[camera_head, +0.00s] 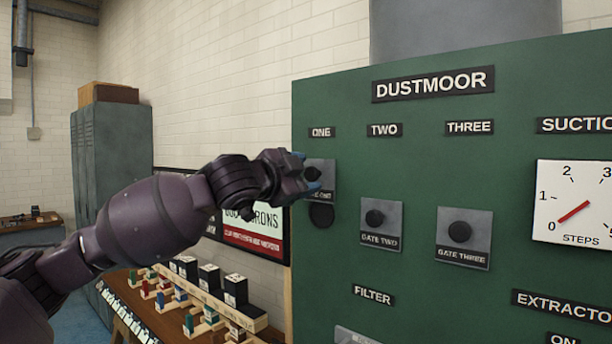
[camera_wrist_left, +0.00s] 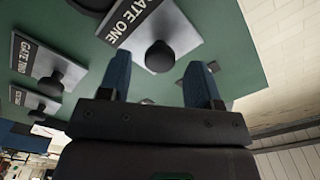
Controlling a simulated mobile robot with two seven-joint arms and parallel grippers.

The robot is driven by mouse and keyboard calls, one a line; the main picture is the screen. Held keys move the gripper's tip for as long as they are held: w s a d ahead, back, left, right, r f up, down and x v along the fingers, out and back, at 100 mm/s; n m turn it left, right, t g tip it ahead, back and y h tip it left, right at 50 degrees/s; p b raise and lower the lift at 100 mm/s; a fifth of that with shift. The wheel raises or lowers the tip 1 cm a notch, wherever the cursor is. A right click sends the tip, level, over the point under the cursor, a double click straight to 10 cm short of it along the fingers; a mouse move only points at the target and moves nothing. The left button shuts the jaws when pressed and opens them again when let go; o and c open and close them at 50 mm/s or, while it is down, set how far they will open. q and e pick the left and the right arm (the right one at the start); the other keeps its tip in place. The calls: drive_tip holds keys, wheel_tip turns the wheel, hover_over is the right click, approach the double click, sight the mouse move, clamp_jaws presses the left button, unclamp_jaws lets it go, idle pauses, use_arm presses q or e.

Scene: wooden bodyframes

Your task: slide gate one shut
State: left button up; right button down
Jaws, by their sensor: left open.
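The gate one plate (camera_head: 325,168) with its dark round knob (camera_head: 313,174) sits high under the ONE label on the green panel (camera_head: 420,100). A dark round opening (camera_head: 321,215) shows just below the plate. My left gripper (camera_head: 309,172) is at the knob and hides part of the plate. In the left wrist view my open left gripper (camera_wrist_left: 160,74) has its two blue fingers apart, with the gate one knob (camera_wrist_left: 159,57) between and just beyond their tips. I cannot tell whether they touch it. My right gripper is not in view.
The gate two plate (camera_head: 396,238) and gate three plate (camera_head: 479,254) sit lower to the right, with no opening showing. A steps dial (camera_head: 578,205) is at the far right. A bench (camera_head: 150,310) with several small blocks stands below my left arm.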

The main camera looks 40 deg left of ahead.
use_arm(q)
drive_tip(key=shift+w+d, duration=0.1)
drive_tip(key=shift+w, duration=0.4)
clamp_jaws()
drive_tip(key=shift+f, duration=3.9)
